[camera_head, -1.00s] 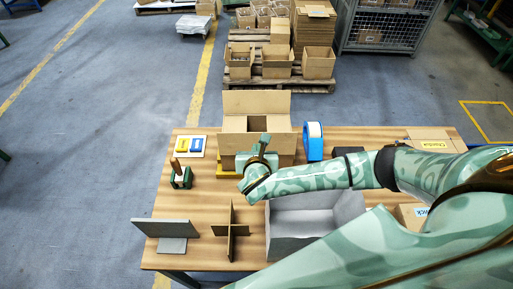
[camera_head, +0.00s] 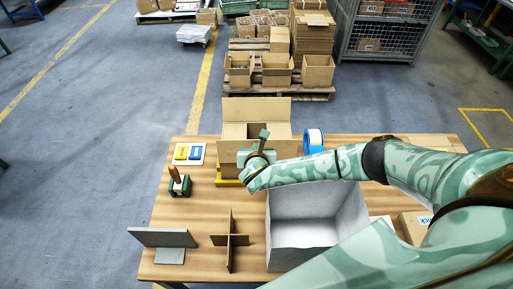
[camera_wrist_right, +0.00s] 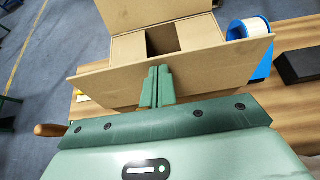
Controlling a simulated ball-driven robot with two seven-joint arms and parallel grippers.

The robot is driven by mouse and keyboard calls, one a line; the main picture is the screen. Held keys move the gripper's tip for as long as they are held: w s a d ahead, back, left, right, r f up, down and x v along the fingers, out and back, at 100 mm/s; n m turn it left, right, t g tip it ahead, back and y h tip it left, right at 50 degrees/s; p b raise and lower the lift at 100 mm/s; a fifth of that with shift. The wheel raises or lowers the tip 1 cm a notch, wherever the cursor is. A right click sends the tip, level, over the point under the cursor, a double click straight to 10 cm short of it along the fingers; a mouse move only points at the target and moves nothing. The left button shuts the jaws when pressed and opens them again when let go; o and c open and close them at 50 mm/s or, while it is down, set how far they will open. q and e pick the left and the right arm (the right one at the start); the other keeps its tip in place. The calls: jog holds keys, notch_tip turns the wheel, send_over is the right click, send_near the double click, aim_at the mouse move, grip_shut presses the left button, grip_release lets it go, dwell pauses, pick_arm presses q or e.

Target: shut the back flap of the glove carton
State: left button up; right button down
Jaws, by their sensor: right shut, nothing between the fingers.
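The glove carton (camera_head: 228,162) is a brown cardboard box at the back of the bench. Its back flap (camera_head: 256,106) stands up; it also shows at the top of the right wrist view (camera_wrist_right: 150,12). The two side flaps (camera_wrist_right: 128,47) lie folded inward with a dark gap between them. The front flap (camera_wrist_right: 220,62) is open, nearest my gripper. My right gripper (camera_head: 264,134) is at the carton's front side, its shut, empty fingers (camera_wrist_right: 158,72) in front of the front flap. Whether they touch it I cannot tell. My left gripper is out of view.
My right arm crosses the bench's right side.

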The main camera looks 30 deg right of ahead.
jog(key=shift+w+d+r+g+p, duration=0.3)
jog(key=shift+w+g+p, duration=0.25)
jog(key=shift+p, duration=0.25)
jog(key=shift+w+d+g+y+p, duration=0.25)
jog(key=shift+w+g+y+p, duration=0.3)
jog(key=shift+g+p, duration=0.1)
jog(key=w+d+f+g+y+b, duration=0.3)
jog(key=w+f+g+b, duration=0.2)
jog(key=b, duration=0.7)
jog(key=shift+w+d+f+g+b, duration=0.35)
jog(key=shift+w+f, duration=0.5)
jog(key=shift+w, duration=0.45)
jog(key=s+p+v, duration=0.1)
jog(key=p+v, duration=0.8)
jog(key=v, duration=0.7)
jog(key=shift+a+r+p, duration=0.15)
jog(key=shift+a+p, duration=0.2)
jog(key=shift+a, duration=0.1)
